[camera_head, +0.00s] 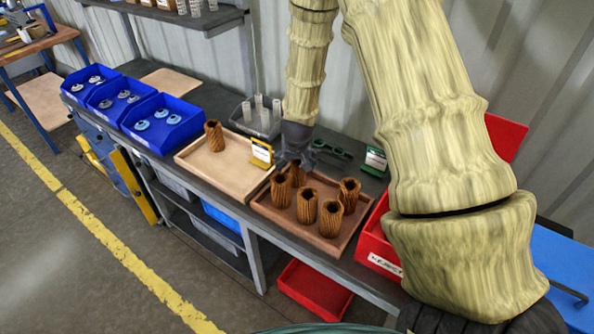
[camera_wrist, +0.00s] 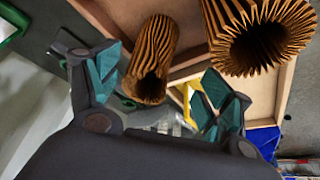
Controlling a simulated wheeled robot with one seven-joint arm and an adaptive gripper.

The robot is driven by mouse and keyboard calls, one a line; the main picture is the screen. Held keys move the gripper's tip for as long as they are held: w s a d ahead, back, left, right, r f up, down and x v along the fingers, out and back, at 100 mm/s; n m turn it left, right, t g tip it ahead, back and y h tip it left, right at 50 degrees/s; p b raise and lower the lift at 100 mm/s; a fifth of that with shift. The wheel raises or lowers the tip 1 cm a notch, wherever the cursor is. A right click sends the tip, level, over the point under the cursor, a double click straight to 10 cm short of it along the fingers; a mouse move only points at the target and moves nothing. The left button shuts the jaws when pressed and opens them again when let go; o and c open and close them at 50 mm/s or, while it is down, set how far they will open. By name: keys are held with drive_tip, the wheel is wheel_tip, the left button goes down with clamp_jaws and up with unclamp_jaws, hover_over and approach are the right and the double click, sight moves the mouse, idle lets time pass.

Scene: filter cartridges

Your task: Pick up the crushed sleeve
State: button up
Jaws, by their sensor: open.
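Several brown pleated sleeves stand in a dark brown tray (camera_head: 262,209) in the head view. My gripper (camera_head: 296,163) points down over the tray's back edge, just above the rearmost sleeve (camera_head: 297,176), and hides part of it. In the wrist view my open gripper (camera_wrist: 160,88) has one sleeve (camera_wrist: 154,50) between and just beyond its fingers, with no clear contact. That sleeve's opening looks narrow and uneven, so it may be the crushed one. A larger, rounder sleeve (camera_wrist: 258,38) stands beside it. The front sleeves (camera_head: 307,206) look round.
A red bin (camera_head: 374,243) with a white label is right of the dark tray. Blue bins (camera_head: 163,123) hold small discs. A green-marked sign (camera_head: 376,159) stands behind.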

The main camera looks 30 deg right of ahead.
drive_tip(key=shift+d+p+x, duration=0.2)
drive_tip(key=shift+p+x, duration=0.35)
drive_tip(key=shift+x, duration=0.4)
drive_tip(key=shift+d+p+x, duration=0.15)
drive_tip(key=shift+p+x, duration=0.4)
drive_tip(key=shift+x, duration=0.45)
drive_tip(key=shift+w+d+f, duration=0.1)
drive_tip(key=shift+f, duration=0.6)
drive_tip(key=c, duration=1.1)
